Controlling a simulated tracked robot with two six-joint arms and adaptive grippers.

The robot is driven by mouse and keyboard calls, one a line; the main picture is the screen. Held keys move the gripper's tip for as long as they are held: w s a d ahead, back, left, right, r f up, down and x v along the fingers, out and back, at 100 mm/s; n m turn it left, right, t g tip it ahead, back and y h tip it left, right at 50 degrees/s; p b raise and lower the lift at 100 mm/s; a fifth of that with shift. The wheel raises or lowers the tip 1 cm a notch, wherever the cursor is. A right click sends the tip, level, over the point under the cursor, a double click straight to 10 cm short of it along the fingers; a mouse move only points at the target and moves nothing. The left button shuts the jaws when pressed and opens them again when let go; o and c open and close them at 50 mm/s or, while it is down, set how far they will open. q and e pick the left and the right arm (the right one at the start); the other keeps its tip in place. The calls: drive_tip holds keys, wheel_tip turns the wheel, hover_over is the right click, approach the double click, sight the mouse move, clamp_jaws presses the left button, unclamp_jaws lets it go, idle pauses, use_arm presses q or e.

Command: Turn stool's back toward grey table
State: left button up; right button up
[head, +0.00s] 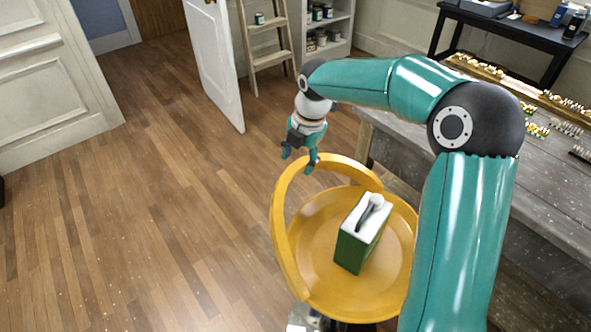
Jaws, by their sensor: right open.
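The yellow stool (319,240) stands on the wood floor at lower centre. Its curved back rail (281,219) wraps the left and far-left side of the round seat, on the side away from the grey table. The grey table (545,187), with a weathered top, runs along the right side. My right gripper (299,162) is open and points down, just above and beside the upper left part of the back rail; I cannot tell whether it touches. My right arm hides part of the table and the seat's right edge. My left gripper is not in view.
A green box (352,250) with a white top and a dark-and-white item stands on the seat. Gilt pieces (480,67) lie on the table. A white door (213,60) and a stepladder (268,60) stand behind. The floor left of the stool is clear.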

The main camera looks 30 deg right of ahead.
sight(294, 170)
drive_tip(key=f, duration=0.2)
drive_tip(key=w+f, duration=0.1)
drive_tip(key=f, duration=0.1)
drive_tip(key=shift+w+a, duration=0.1)
drive_tip(key=shift+a, duration=0.2)
drive_tip(key=shift+w+d+f, duration=0.1)
drive_tip(key=shift+w+f, duration=0.1)
drive_tip(key=shift+f, duration=0.25)
drive_tip(key=shift+s, duration=0.1)
